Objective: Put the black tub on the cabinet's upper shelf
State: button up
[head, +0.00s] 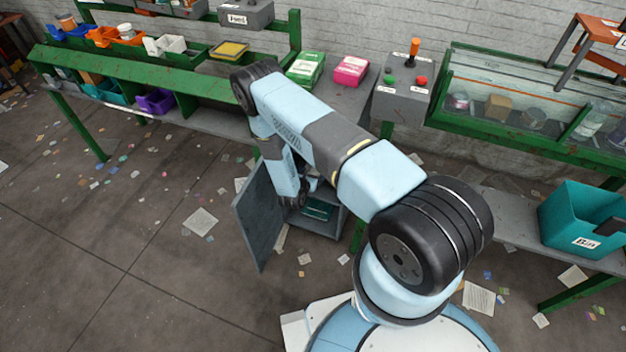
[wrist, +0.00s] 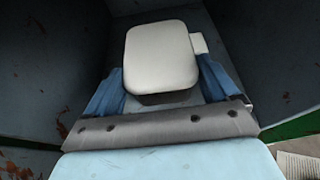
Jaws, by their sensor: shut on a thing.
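In the wrist view my gripper (wrist: 161,70) has its two blue fingers on either side of a tub with a pale grey lid and a dark body, which I take as the black tub (wrist: 160,52). The fingers are shut on it. Dark walls stand close on both sides, so it appears to be within the cabinet. In the head view the grey cabinet (head: 325,226) stands under the bench with its door (head: 258,222) swung open. My arm reaches down into its opening and hides the upper shelf and the tub. I cannot tell if the tub touches a shelf.
A teal thing (head: 318,208) lies low inside the cabinet. Above are a green box (head: 305,68), a pink box (head: 350,70) and a button box (head: 403,92). A teal bin (head: 575,222) stands at right. Paper scraps litter the otherwise open floor at left.

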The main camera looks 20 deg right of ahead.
jog(key=shift+f, duration=0.7)
notch_tip(320, 180, down, 3)
jog(key=shift+w+d, duration=0.15)
jog(key=shift+w+f, duration=0.15)
jog(key=shift+w, duration=0.05)
jog(key=o, duration=0.8)
jog(key=shift+c, duration=0.2)
jog(key=v, duration=1.2)
jog(key=shift+d, duration=0.1)
